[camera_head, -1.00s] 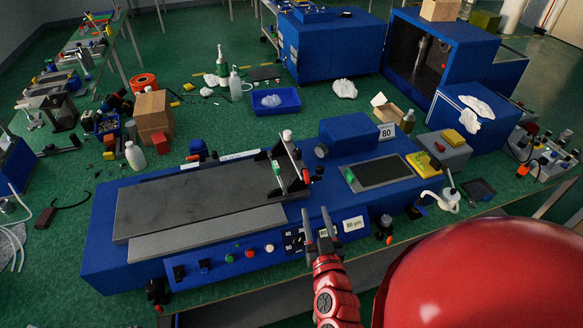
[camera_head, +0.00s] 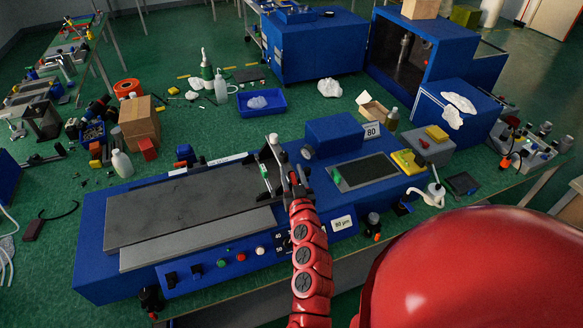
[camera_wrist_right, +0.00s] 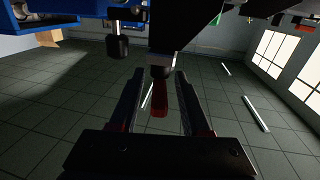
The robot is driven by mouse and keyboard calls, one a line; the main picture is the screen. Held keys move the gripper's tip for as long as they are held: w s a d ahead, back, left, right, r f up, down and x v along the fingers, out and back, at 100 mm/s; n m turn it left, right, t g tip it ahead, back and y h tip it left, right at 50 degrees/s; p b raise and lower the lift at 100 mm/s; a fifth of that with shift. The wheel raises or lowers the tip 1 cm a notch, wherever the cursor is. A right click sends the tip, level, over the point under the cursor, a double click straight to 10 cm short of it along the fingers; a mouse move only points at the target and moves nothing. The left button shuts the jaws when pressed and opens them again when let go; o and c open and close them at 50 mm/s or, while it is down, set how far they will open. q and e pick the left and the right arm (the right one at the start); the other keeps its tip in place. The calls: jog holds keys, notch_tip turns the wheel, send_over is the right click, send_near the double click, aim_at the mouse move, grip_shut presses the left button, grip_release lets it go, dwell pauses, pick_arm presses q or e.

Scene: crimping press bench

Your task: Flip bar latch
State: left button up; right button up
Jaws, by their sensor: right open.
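The blue crimping machine (camera_head: 205,235) lies across the bench in the head view, with a dark plate (camera_head: 175,207) on top. My right gripper (camera_head: 297,187) is at the right side of this bar. In the right wrist view the open fingers (camera_wrist_right: 160,82) stand on either side of a red piece (camera_wrist_right: 160,99) hanging below a dark part. Contact cannot be told. My left gripper is not in view.
A raised blue housing (camera_head: 334,133) with an "80" card and a dark panel (camera_head: 363,170) sit right of the bar. Buttons and a dial (camera_head: 283,242) line the front. Bottles, a blue tray (camera_head: 262,103) and boxes stand behind.

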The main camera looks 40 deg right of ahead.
jog(key=shift+w+d, duration=0.25)
jog(key=shift+w, duration=0.05)
grip_shut()
dwell(0.3)
